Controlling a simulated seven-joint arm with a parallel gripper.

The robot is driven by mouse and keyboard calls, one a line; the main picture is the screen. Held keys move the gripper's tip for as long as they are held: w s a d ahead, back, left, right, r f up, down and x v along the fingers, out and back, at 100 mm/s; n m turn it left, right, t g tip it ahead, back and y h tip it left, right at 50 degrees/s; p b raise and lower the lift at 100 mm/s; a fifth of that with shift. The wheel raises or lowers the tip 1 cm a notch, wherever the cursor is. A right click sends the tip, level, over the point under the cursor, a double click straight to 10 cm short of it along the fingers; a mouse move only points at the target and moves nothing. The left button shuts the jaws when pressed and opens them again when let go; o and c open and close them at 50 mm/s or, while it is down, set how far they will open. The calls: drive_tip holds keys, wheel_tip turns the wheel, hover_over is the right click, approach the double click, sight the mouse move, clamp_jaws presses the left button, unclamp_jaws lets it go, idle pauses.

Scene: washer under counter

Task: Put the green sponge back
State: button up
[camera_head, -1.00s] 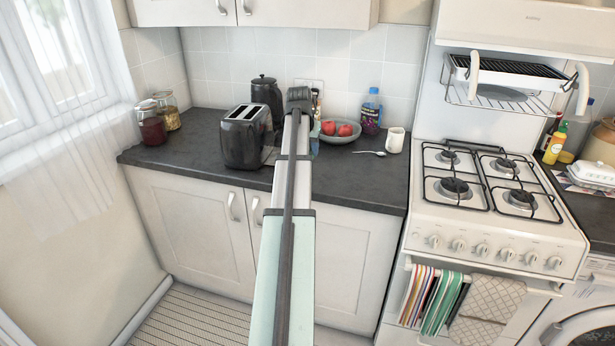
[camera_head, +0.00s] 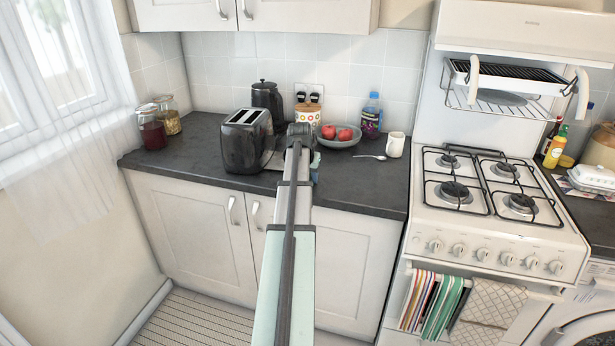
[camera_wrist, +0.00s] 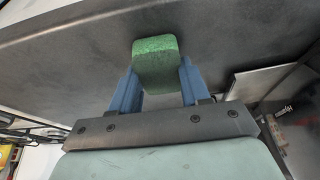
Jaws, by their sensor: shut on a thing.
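The green sponge (camera_wrist: 156,65) is between the two blue fingers of my gripper (camera_wrist: 156,84) in the wrist view. The fingers are shut on its sides, and its far end sticks out past their tips. Behind it is the dark countertop (camera_wrist: 230,32); I cannot tell whether the sponge touches it. In the head view my arm's end hides most of the gripper; a bluish bit of the gripper (camera_head: 315,168) shows just right of the arm, over the counter near its front edge. The sponge cannot be made out clearly there.
A black toaster (camera_head: 246,141) stands close left of my arm. Behind are a dark canister (camera_head: 267,97), a patterned pot (camera_head: 308,115) and a fruit bowl (camera_head: 341,141). A spoon (camera_head: 371,156) and white mug (camera_head: 395,144) lie right. The front right counter is clear.

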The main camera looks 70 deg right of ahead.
drive_tip(key=shift+f, duration=0.1)
drive_tip(key=o, duration=0.9)
drive_tip(key=shift+o, duration=0.2)
drive_tip(key=v, duration=1.2)
